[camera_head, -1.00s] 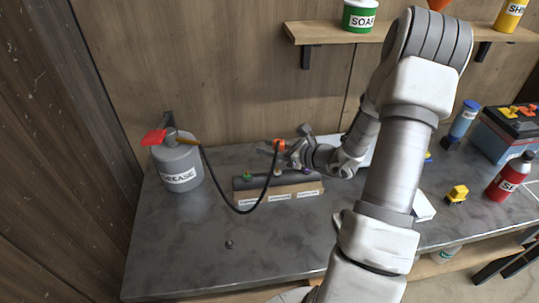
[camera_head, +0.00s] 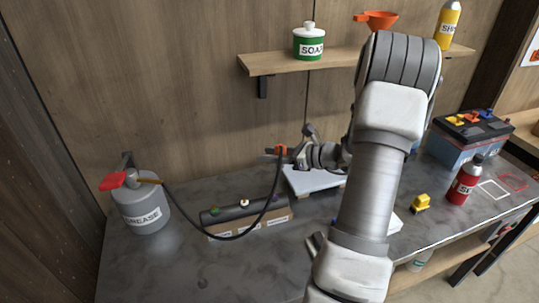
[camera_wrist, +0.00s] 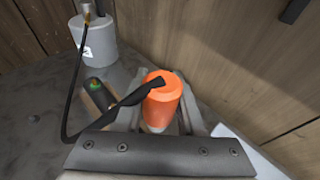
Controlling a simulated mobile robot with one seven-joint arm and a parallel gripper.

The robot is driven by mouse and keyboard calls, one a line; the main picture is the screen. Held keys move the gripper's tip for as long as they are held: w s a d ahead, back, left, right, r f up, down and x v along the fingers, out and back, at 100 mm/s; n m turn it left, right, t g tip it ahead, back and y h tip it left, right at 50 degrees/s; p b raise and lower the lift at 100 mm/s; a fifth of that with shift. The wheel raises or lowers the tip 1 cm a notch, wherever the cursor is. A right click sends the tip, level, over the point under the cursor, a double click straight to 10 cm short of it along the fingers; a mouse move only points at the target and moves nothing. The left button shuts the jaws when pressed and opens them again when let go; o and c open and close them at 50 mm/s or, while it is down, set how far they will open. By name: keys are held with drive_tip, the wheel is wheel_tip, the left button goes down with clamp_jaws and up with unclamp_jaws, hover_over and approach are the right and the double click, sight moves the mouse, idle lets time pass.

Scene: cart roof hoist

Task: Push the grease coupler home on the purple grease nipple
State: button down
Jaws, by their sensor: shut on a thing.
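The orange grease coupler (camera_head: 281,150) with its black hose is in my gripper (camera_head: 284,152), held above the bench. In the wrist view the coupler (camera_wrist: 163,103) sits between the two jaws, hose at its top. A dark bar (camera_head: 230,213) on a wooden block carries a green nipple (camera_head: 214,210), a white one (camera_head: 244,202) and the purple grease nipple (camera_head: 273,197). The coupler is above and slightly right of the purple nipple in the head view, apart from it. The wrist view shows the green nipple (camera_wrist: 95,85); the coupler and gripper hide the purple one.
The hose hangs in a loop from the grey grease can (camera_head: 143,210) at left, crossing in front of the bar. A white panel (camera_head: 312,180) lies behind and right of the bar. A shelf (camera_head: 340,61) is above. The front left bench is clear.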

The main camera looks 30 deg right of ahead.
drive_tip(key=shift+s+a+f+b, duration=0.1)
drive_tip(key=shift+a+f+b, duration=0.3)
drive_tip(key=shift+f+b, duration=0.6)
drive_tip(key=shift+s+a+f+b, duration=0.1)
drive_tip(key=shift+a+f+b, duration=0.5)
drive_tip(key=shift+f, duration=0.75)
drive_tip(key=shift+a+f+b, duration=0.25)
drive_tip(key=shift+f+b, duration=0.7)
drive_tip(key=shift+f, duration=0.2)
drive_tip(key=shift+f+b, duration=1.05)
drive_tip(key=shift+f, duration=0.3)
drive_tip(key=shift+c, duration=2.2)
unclamp_jaws()
drive_tip(key=shift+d, duration=0.1)
drive_tip(key=p+v, duration=0.2)
drive_tip(key=v, duration=1.5)
drive_tip(key=shift+s, duration=0.15)
drive_tip(key=shift+r, duration=0.15)
